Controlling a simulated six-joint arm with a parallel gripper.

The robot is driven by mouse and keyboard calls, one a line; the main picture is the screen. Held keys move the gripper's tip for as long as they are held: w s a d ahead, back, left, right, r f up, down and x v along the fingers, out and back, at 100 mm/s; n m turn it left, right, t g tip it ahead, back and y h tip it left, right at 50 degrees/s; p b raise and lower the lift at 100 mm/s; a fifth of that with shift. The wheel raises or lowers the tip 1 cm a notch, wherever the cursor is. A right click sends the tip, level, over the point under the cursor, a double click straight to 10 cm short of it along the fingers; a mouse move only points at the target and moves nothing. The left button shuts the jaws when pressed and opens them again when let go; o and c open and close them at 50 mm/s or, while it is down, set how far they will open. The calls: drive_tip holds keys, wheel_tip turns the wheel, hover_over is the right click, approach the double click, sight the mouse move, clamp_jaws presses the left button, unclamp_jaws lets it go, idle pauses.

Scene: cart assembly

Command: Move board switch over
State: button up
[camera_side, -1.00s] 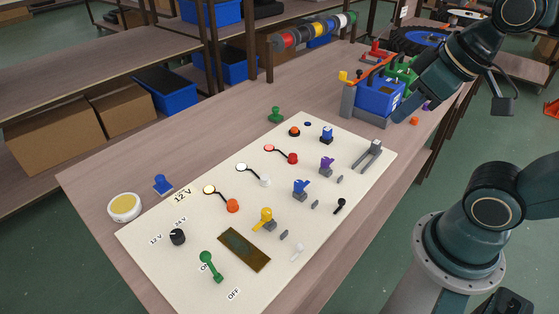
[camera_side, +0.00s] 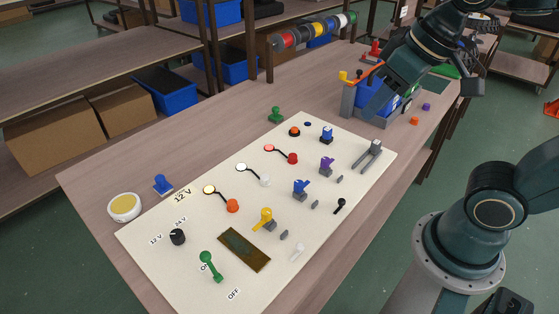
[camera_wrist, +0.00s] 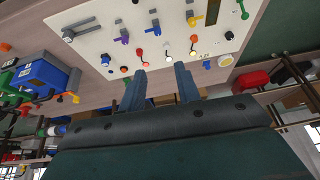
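The white board (camera_side: 150,236) lies on the table, with several switches, knobs and plugs on it. A green lever switch (camera_side: 211,267) stands at its near end between the ON and OFF labels. Its knob end is on the ON side and partly covers that label. In the wrist view the green lever (camera_wrist: 243,10) is at the top edge. My gripper (camera_side: 373,108) is beyond the far right corner of the board, in front of the blue bin, well away from the lever. In the wrist view my gripper (camera_wrist: 160,80) has its fingers apart with nothing between them.
A rack of coloured spools (camera_side: 315,30) stands behind. A yellow-topped round button (camera_side: 124,206) and a blue stamp-like piece (camera_side: 162,184) sit left of the board.

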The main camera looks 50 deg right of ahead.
drive_tip(key=w+a+g, duration=0.2)
drive_tip(key=w+a, duration=0.4)
drive_tip(key=w, duration=0.1)
drive_tip(key=g, duration=0.3)
approach(205, 254)
drive_tip(key=shift+d+f, duration=0.15)
drive_tip(key=shift+f, duration=0.1)
drive_tip(key=shift+a+f, duration=0.4)
drive_tip(key=shift+f, duration=0.2)
drive_tip(key=shift+d+f, duration=0.1)
drive_tip(key=shift+f, duration=3.65)
drive_tip(key=c, duration=0.5)
